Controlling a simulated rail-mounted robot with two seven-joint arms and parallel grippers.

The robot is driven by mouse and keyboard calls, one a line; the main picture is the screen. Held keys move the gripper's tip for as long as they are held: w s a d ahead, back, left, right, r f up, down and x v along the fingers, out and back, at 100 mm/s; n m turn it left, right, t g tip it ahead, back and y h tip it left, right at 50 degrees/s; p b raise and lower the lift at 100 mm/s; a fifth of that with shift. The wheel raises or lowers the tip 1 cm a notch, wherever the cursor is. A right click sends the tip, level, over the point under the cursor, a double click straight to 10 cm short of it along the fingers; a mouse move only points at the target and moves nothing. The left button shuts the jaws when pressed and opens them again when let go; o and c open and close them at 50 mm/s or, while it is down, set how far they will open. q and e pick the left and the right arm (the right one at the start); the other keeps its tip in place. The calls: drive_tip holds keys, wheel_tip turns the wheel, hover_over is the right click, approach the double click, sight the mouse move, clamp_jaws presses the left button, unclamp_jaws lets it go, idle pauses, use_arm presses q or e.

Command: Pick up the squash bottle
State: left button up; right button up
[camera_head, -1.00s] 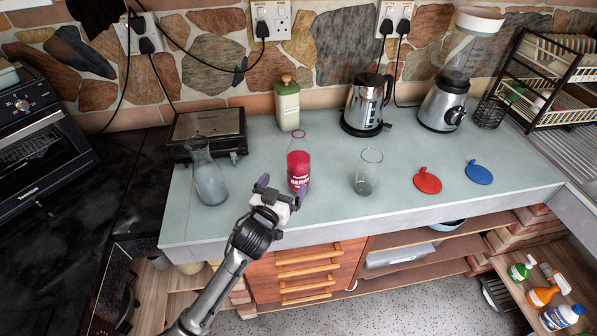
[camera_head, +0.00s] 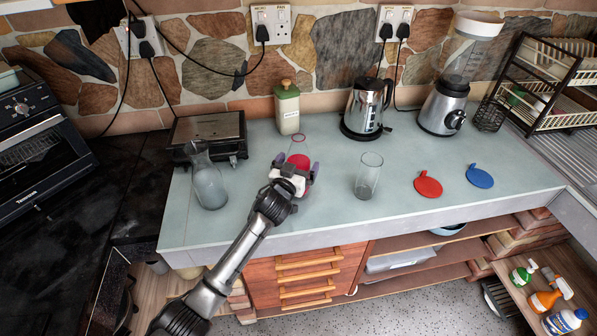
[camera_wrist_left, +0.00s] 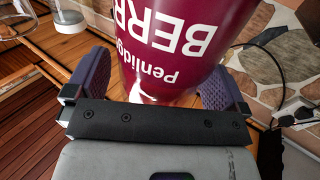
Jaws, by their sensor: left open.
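The squash bottle (camera_head: 299,160) stands upright on the counter, with red contents and a clear neck. My left gripper (camera_head: 299,170) is in front of it and hides its lower part. In the left wrist view the bottle (camera_wrist_left: 185,40) fills the upper middle, its white lettering upside down. There the open fingers of my left gripper (camera_wrist_left: 155,85) are on either side of the bottle, and I cannot tell whether they touch it. My right gripper is not in view.
A glass carafe (camera_head: 208,183) stands left of the bottle and a clear glass (camera_head: 367,178) stands to the right.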

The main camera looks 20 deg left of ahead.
use_arm(q)
drive_tip(key=shift+w, duration=0.35)
drive_tip(key=shift+c, duration=0.3)
drive_tip(key=c, duration=1.2)
drive_tip(key=shift+c, duration=0.4)
drive_tip(key=shift+r, duration=0.2)
